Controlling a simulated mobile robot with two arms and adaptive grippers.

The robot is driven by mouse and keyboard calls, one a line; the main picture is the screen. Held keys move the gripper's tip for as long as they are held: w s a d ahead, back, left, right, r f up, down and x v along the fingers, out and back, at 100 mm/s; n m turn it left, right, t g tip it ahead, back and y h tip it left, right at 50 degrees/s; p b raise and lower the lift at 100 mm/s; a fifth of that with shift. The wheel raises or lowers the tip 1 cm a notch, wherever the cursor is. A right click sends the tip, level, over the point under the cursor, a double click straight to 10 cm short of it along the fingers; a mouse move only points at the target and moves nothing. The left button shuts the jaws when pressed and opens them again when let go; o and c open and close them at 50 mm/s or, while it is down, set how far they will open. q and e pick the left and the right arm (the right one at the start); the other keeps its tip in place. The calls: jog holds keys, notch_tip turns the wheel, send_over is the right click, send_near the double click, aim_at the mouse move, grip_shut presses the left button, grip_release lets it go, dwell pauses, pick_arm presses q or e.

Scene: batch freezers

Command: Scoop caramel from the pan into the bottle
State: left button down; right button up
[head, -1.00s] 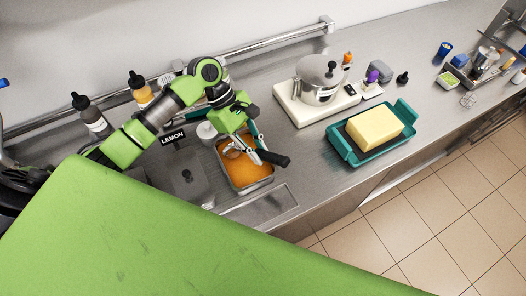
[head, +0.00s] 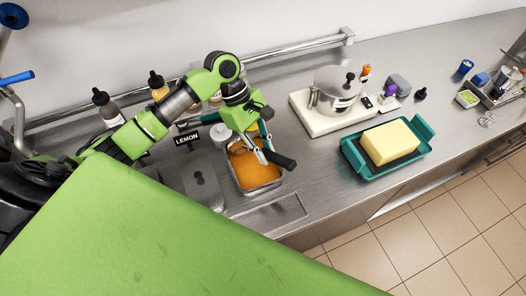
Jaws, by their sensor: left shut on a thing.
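The steel pan (head: 281,181) holds orange caramel (head: 258,172) and sits in the counter. My left gripper (head: 265,149) is over the pan, shut on a tool with a black handle (head: 281,161). The handle points right, past the pan's rim. The tool's head is mostly hidden by the gripper, so I cannot tell whether it carries caramel. I cannot tell which is the task's bottle. My right gripper is not in view.
A grey lidded container (head: 200,178) with a LEMON label (head: 187,139) is left of the pan. A steel pot (head: 335,90) stands on a white scale-like base (head: 302,108). A teal tray (head: 354,160) holds a yellow block (head: 390,142). A rail (head: 290,51) runs along the wall.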

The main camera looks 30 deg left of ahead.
aim_at(278, 157)
pick_arm(q)
jog(key=shift+d+r, duration=0.25)
jog(key=shift+r, duration=0.5)
jog(key=shift+d+r, duration=0.2)
jog(key=shift+r, duration=0.5)
jog(key=shift+s+d+f+t+y, duration=0.1)
jog(key=shift+s+d+t+y, duration=0.15)
jog(key=shift+d+y, duration=0.65)
jog(key=shift+s+d+t+y, duration=0.25)
jog(key=shift+d+y, duration=0.55)
jog(key=shift+y, duration=0.2)
